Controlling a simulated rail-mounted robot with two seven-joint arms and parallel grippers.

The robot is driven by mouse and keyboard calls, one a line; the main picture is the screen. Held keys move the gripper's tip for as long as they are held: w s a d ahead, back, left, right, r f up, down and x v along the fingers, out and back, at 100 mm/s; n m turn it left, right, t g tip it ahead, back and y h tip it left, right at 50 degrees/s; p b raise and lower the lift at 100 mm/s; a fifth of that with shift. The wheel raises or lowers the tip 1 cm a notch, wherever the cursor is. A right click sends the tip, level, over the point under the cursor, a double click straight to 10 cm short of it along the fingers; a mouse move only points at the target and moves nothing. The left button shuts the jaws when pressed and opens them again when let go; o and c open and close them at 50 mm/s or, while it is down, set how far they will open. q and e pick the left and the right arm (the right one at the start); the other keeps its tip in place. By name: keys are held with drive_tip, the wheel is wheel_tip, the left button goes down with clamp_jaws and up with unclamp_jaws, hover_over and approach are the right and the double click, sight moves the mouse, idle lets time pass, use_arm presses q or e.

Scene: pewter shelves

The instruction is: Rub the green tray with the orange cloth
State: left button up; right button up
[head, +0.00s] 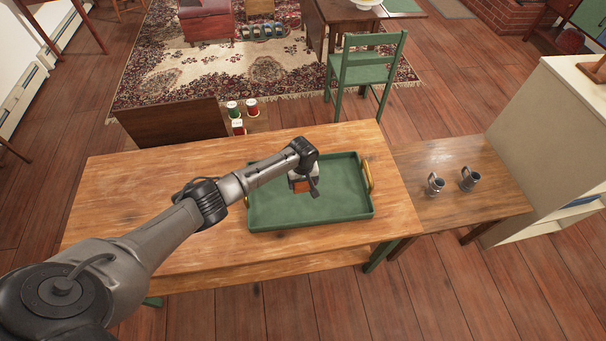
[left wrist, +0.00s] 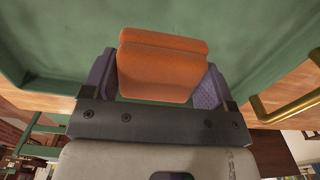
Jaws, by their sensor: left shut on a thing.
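The green tray (head: 340,195) lies on the wooden table, with a gold handle at its right end. My left gripper (head: 302,187) is over the middle of the tray, shut on the orange cloth. In the left wrist view the folded orange cloth (left wrist: 162,68) sits between the two purple-grey fingers of the left gripper (left wrist: 160,85), against the green tray (left wrist: 265,35) surface. I cannot tell whether the cloth touches the tray. The arm hides part of the tray's left side. My right gripper is not in view.
The wooden table (head: 130,205) is bare left of the tray. A lower side table (head: 440,160) at right holds two metal mugs (head: 470,179). A green chair (head: 366,75) and several cans (head: 236,112) are behind the table. A pale cabinet (head: 545,140) stands far right.

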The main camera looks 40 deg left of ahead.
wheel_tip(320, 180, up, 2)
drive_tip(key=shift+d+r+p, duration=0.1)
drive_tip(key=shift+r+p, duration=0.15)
drive_tip(key=shift+p, duration=0.6)
